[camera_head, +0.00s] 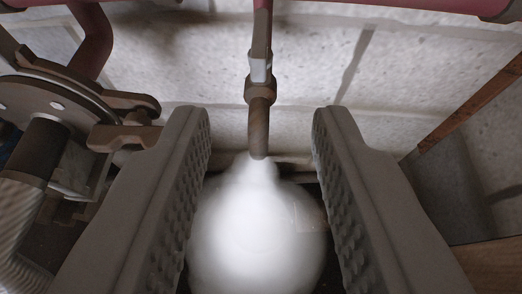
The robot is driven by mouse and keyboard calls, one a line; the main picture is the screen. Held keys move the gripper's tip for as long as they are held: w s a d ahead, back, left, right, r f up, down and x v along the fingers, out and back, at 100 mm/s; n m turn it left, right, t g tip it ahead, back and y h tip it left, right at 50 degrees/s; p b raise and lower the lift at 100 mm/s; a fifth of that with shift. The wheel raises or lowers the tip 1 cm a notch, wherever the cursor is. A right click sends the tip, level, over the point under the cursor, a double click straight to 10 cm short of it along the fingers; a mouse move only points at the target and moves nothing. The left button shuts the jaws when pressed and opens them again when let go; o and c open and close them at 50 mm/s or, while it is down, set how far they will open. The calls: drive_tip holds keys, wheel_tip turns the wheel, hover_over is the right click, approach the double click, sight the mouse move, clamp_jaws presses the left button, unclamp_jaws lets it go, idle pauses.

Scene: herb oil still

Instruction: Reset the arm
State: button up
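My gripper (262,180) is open, with its two grey ridged fingers reaching in from the bottom left and bottom right of the view. A white, brightly lit round vessel (257,238) with a narrow neck shows between and below the fingers. I cannot tell whether the fingers touch it; dark gaps show near its sides. A brown pipe end (259,125) hangs down just above the neck of the vessel.
A pale stone block wall (300,75) stands behind. A metal flange with a clamp (55,105) and a ribbed hose (20,225) are close on the left. Reddish pipes (400,5) run along the top. A wooden bar (472,103) slants at the right.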

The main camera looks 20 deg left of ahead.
idle(0.3)
drive_tip(key=a+r+t+h, duration=0.2)
drive_tip(key=a+r, duration=0.2)
drive_tip(key=r, duration=0.4)
drive_tip(key=a+r+m+t+h, duration=0.1)
drive_tip(key=a+r+h, duration=0.1)
drive_tip(key=a+r, duration=0.35)
drive_tip(key=a+r+t+h, duration=0.2)
drive_tip(key=r, duration=0.7)
drive_tip(key=s+a+r+m, duration=0.1)
drive_tip(key=s+a+r, duration=0.2)
drive_tip(key=s+a, duration=0.2)
drive_tip(key=s+a+r+m, duration=0.1)
drive_tip(key=s+a+r, duration=0.2)
drive_tip(key=s+a, duration=0.2)
drive_tip(key=s+a+r+m+y, duration=0.1)
drive_tip(key=s+a+r, duration=0.2)
drive_tip(key=s, duration=0.7)
drive_tip(key=shift+s+a+r, duration=0.25)
drive_tip(key=shift+s+a, duration=0.1)
drive_tip(key=shift+a, duration=0.85)
